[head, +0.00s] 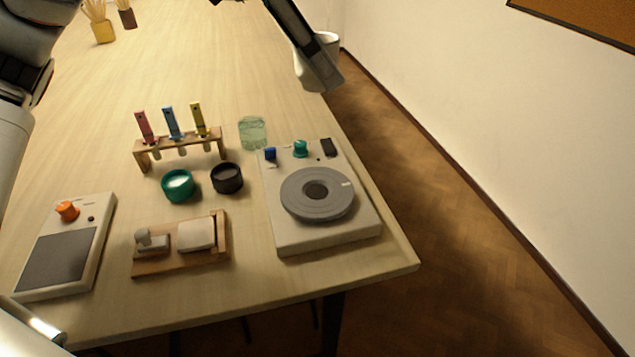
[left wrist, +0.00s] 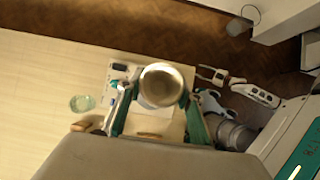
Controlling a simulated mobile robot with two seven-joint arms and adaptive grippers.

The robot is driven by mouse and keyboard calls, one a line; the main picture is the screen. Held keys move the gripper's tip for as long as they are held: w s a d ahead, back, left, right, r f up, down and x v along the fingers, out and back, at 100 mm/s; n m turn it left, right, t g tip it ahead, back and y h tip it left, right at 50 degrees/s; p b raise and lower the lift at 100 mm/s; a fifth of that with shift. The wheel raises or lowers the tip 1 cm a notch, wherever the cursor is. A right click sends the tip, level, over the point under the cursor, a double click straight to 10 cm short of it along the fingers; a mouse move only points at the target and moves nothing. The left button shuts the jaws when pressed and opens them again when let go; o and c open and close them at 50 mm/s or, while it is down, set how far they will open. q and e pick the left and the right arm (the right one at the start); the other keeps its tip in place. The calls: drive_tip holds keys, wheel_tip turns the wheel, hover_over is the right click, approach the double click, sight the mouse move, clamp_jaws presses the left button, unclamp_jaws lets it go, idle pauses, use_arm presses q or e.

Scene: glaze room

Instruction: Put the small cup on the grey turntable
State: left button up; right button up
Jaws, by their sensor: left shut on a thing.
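The small cup (head: 332,42) is pale and round, and shows at the top of the head view, partly behind a dark finger. My left gripper (head: 318,60) is shut on it, beyond the turntable at the table's right edge. In the left wrist view the cup (left wrist: 160,86) sits between the two fingers, its round outline facing the camera. The grey turntable (head: 299,203) is a round disc with a darker centre on a pale box (head: 325,239); the disc is empty. In the wrist view the cup hides the disc.
A green glass (head: 253,133) stands just behind the turntable box. Left of the box are a teal jar (head: 178,187), a dark jar (head: 228,178), a tube rack (head: 181,145), a wooden block with pale parts (head: 180,262) and an orange-knobbed device (head: 60,260). The table's far middle is bare.

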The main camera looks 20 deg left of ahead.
use_arm(q)
wheel_tip(320, 180, down, 14)
drive_tip(key=b, duration=0.2)
drive_tip(key=shift+w+r+b, duration=0.1)
drive_tip(key=shift+r+b, duration=0.05)
drive_tip(key=shift+b, duration=0.15)
drive_tip(key=shift+f, duration=0.4)
wheel_tip(320, 180, down, 4)
drive_tip(key=shift+f+b, duration=0.1)
drive_tip(key=shift+b, duration=0.45)
use_arm(e)
drive_tip(key=shift+w+a+f, duration=0.15)
drive_tip(key=shift+w+f, duration=0.15)
drive_tip(key=shift+f, duration=0.25)
use_arm(q)
drive_tip(key=o, duration=1.2)
use_arm(e)
drive_tip(key=shift+a+f, duration=0.1)
